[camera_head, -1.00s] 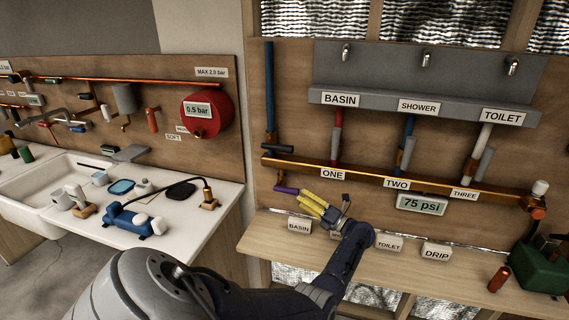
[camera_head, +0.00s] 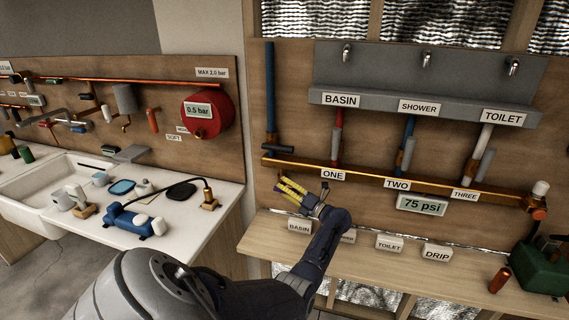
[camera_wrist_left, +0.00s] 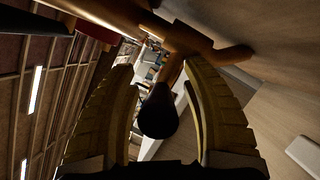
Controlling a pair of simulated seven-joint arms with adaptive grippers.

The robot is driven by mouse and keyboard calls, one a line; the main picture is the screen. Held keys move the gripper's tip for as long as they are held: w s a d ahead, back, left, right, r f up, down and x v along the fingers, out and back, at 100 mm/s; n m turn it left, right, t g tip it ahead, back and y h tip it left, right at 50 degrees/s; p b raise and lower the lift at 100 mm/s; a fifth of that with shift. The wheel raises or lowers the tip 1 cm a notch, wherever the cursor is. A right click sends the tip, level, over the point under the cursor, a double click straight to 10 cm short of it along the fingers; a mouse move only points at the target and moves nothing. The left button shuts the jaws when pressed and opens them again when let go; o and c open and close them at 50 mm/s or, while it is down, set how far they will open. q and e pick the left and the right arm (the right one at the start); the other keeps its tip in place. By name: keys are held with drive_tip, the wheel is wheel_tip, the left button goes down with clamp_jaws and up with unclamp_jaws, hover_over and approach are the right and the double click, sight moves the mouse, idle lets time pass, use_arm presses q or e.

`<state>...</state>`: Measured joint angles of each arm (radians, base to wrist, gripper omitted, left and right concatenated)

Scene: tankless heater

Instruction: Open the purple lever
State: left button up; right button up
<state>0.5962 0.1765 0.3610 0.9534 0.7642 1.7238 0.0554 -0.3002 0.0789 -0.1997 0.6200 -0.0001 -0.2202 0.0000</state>
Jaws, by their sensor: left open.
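The purple lever, clearly visible earlier at the left end of the copper pipe (camera_head: 365,180), is now hidden behind my gripper in the head view. In the left wrist view a dark rounded handle end (camera_wrist_left: 158,112), which looks like the lever, points toward the camera between the fingers. Its colour is too dark to be sure. My left gripper (camera_head: 283,187) has yellow fingers, is open and reaches the pipe's left end from the front. In the wrist view its fingers (camera_wrist_left: 158,75) stand on both sides of the handle, with gaps visible. My right gripper is out of view.
The pipe's copper fitting (camera_wrist_left: 187,38) is close beyond the fingertips. The black-handled blue pipe (camera_head: 270,95) rises above. Labels BASIN (camera_head: 299,227), TOILET (camera_head: 389,243) and DRIP (camera_head: 437,253) stand on the wooden shelf (camera_head: 400,270) below. A white sink counter (camera_head: 190,240) is at left.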

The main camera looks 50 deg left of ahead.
use_arm(q)
clamp_jaws()
idle(0.3)
drive_tip(key=shift+a+f+m+t+y, duration=0.1)
drive_tip(key=shift+f+m+t+y, duration=0.15)
drive_tip(key=shift+m+y, duration=0.8)
drive_tip(key=shift+f+m+t+y, duration=0.2)
drive_tip(key=shift+m+y, duration=0.25)
drive_tip(key=shift+y, duration=1.2)
drive_tip(key=shift+f, duration=0.1)
unclamp_jaws()
drive_tip(key=shift+f, duration=0.1)
